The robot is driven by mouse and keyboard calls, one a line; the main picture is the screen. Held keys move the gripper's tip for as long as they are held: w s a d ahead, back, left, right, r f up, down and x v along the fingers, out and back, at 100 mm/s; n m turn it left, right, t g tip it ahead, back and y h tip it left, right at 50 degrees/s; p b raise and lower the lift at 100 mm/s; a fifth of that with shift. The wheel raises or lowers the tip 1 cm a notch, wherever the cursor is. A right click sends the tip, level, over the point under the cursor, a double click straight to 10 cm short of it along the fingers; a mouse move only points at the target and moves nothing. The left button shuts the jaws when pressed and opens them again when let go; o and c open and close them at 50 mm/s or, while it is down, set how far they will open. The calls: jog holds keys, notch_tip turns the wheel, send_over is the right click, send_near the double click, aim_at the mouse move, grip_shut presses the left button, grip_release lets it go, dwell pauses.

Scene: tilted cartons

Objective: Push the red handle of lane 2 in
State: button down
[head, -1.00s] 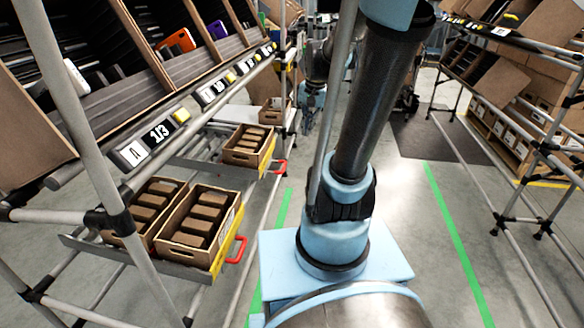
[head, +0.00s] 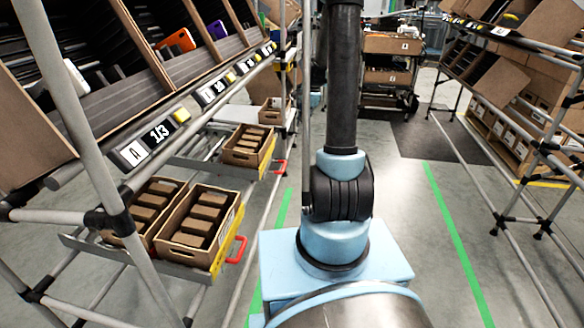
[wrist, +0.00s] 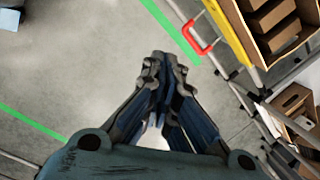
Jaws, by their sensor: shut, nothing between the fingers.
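Two red handles show in the head view on the left rack's lower level. The near red handle (head: 237,250) is on the yellow front edge of a pulled-out tray (head: 216,262). The farther red handle (head: 281,167) is on a second tray beyond it. I cannot read which handle is lane 2. In the wrist view one red handle (wrist: 193,38) sticks out from a yellow tray edge (wrist: 226,36), ahead and right of my gripper (wrist: 167,62). The gripper is shut and empty, apart from the handle. My gripper is not visible in the head view.
Open cartons with brown blocks (head: 199,218) stand on the trays. Grey rack posts (head: 78,120) rise at the left. A cart with cartons (head: 390,60) stands at the back. Another rack (head: 505,215) is at right. The grey aisle floor with green lines (head: 455,235) is clear.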

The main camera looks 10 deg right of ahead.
jog(key=w+d+f+m, duration=0.1)
jog(key=w+f+m, duration=0.1)
jog(key=w+f, duration=0.2)
jog(key=w+d+f+m, duration=0.1)
jog(key=w+f, duration=0.4)
jog(key=f, duration=0.5)
jog(key=w+d+f+m+y, duration=0.1)
jog(key=w+f+m, duration=0.2)
jog(key=f, duration=0.5)
jog(key=shift+w+d+m, duration=0.4)
jog(key=shift+w, duration=0.25)
jog(key=w+a+f, duration=0.2)
jog(key=a+f, duration=0.4)
jog(key=f, duration=0.4)
jog(key=shift+a, duration=0.25)
jog(key=shift+a+f, duration=0.1)
